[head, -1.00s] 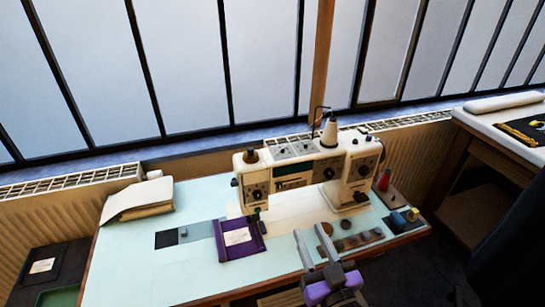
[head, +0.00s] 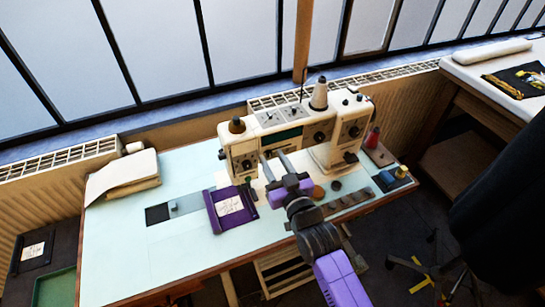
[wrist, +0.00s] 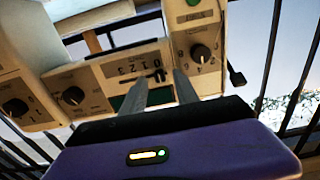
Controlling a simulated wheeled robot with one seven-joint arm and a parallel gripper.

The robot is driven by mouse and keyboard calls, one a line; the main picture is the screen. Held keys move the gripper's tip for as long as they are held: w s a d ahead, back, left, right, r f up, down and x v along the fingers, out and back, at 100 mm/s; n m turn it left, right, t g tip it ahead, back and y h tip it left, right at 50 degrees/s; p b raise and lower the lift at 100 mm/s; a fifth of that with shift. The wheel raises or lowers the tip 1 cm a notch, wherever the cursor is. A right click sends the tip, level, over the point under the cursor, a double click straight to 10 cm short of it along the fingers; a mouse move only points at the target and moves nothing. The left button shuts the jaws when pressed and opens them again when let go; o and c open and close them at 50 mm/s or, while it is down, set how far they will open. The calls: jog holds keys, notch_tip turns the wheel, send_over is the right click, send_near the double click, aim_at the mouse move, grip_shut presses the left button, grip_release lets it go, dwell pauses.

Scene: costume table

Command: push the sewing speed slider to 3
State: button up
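The white sewing machine (head: 293,138) stands at the back of the pale table. In the wrist view its front panel carries a printed 0 1 2 3 scale (wrist: 133,66). A small dark slider knob (wrist: 160,75) shows near the right end of that scale, close to my fingertips; its exact setting is hard to read. My gripper (head: 274,158) reaches toward the front of the machine's upper arm. Its two fingers stand apart with nothing held between them. In the wrist view the fingertips (wrist: 167,80) are near the knob; contact cannot be told.
Round dials (wrist: 200,53) sit on panels beside the scale. A thread cone (head: 319,96) stands on top of the machine. Folded cloth (head: 124,173) lies at the left. The table's front left is clear.

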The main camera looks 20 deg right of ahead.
jog(key=shift+w, duration=0.3)
grip_shut()
dwell(1.3)
